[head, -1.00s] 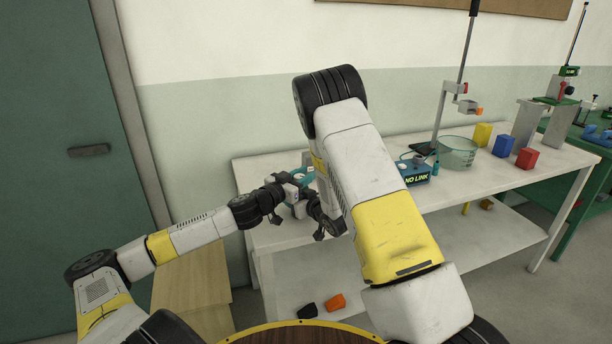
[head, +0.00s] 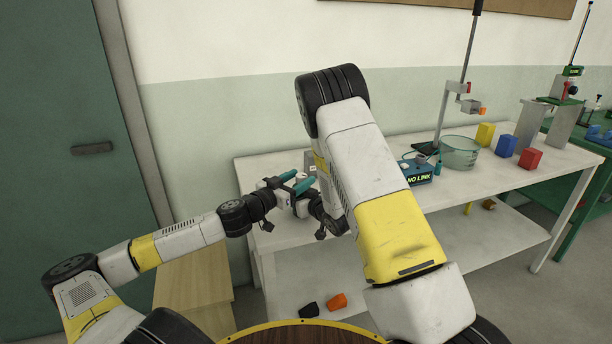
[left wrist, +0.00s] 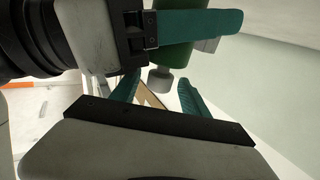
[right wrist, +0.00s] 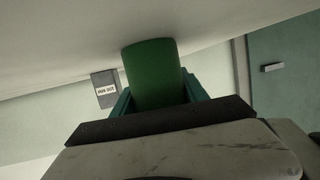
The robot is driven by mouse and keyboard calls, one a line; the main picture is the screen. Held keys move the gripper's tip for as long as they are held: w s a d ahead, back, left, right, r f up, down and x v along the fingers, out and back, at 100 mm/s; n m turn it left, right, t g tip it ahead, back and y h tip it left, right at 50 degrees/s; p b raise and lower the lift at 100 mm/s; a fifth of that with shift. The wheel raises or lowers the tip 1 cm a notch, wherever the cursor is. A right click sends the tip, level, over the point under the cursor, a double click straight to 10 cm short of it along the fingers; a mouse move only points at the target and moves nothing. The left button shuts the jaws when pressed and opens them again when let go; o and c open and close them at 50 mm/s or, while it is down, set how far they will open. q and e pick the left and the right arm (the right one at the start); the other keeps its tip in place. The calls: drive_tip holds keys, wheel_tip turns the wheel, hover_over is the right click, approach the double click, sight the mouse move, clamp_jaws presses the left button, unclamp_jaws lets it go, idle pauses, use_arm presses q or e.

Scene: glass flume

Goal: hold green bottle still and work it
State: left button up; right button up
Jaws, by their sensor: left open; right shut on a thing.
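The green bottle (right wrist: 152,75) is clasped between the teal fingers of my right gripper (right wrist: 158,92) in the right wrist view. In the left wrist view the bottle (left wrist: 174,55) hangs from the top edge, with a grey end piece (left wrist: 160,80) below it. My left gripper (left wrist: 158,92) is open there, its two teal fingers apart, with the grey end piece near the gap between them; I see no grip on it. In the head view my left gripper (head: 295,182) is over the left end of the bench. My right forearm hides much of the right gripper and the bottle.
The white bench (head: 480,190) carries a blue "NO LINK" box (head: 417,172), a clear bowl (head: 459,152), a stand (head: 455,85) and yellow, blue and red blocks (head: 507,146). A grey labelled box (right wrist: 104,88) shows in the right wrist view. A wooden cabinet (head: 190,282) stands at left.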

use_arm(q)
drive_tip(key=v, duration=0.8)
